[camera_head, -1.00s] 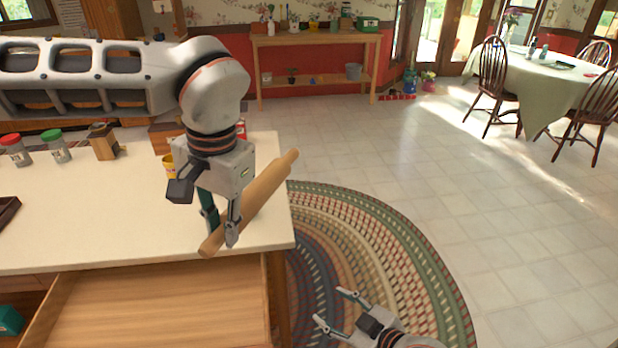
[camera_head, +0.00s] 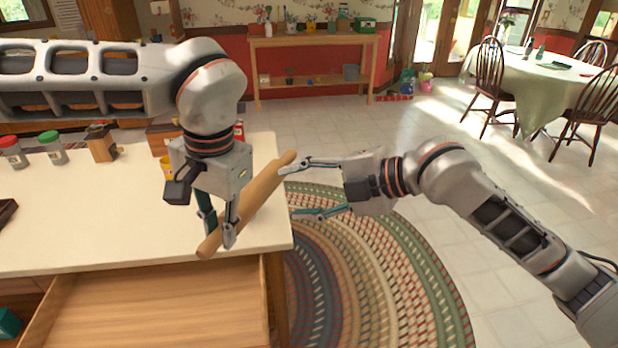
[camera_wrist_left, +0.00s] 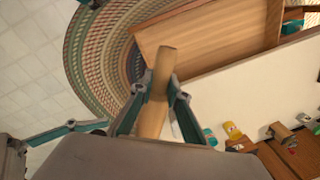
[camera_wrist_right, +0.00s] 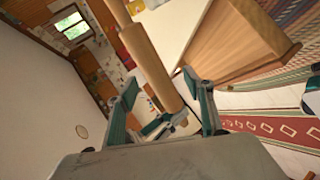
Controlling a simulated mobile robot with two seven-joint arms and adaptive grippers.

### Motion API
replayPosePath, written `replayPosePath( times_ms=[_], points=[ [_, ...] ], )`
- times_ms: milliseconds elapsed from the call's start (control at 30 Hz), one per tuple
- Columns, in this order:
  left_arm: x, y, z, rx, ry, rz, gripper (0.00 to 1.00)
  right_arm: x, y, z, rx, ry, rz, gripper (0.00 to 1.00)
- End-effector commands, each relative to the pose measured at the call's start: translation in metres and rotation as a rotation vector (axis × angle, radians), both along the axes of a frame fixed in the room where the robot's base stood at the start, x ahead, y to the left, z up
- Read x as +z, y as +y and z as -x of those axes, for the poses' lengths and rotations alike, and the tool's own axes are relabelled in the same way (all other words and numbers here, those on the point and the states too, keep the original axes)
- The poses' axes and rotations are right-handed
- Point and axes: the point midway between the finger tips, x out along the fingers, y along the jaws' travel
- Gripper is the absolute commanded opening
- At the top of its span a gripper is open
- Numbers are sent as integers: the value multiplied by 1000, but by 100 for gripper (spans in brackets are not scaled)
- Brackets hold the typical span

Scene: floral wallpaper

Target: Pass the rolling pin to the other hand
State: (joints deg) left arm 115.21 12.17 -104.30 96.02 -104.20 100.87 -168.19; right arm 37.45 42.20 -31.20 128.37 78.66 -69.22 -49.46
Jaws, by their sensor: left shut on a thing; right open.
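The wooden rolling pin (camera_head: 262,192) is held at a slant over the right end of the counter, its upper right end reaching past the counter edge. My left gripper (camera_head: 217,238) points down and is shut on the pin near its lower left part. In the left wrist view the pin (camera_wrist_left: 158,92) lies between the left fingers. My right gripper (camera_head: 300,190) is open, its fingers pointing left toward the pin's upper right part. In the right wrist view the pin (camera_wrist_right: 150,62) shows ahead between the open right fingers (camera_wrist_right: 165,100); I cannot tell whether they touch it.
The cream counter (camera_head: 80,215) holds jars (camera_head: 52,148), a wooden block (camera_head: 101,143) and a yellow cup (camera_head: 166,166) on its far side. An open drawer (camera_head: 160,305) juts out below. A braided rug (camera_head: 370,290) and open floor lie to the right.

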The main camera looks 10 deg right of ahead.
Motion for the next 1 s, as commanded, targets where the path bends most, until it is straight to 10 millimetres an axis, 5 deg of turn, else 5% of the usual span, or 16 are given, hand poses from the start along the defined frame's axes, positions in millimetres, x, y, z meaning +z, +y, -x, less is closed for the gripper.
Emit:
replayPosePath(
  times_ms=[133,400,1000],
  points=[
    [1,0,0,0,-2,1,0,27,-6,12,88,-82,117,52],
    [1,0,0,0,-2,1,0,43,-10,23,161,-137,208,52],
    [1,0,0,0,-2,1,0,-2,52,-19,165,-135,206,52]
  ],
)
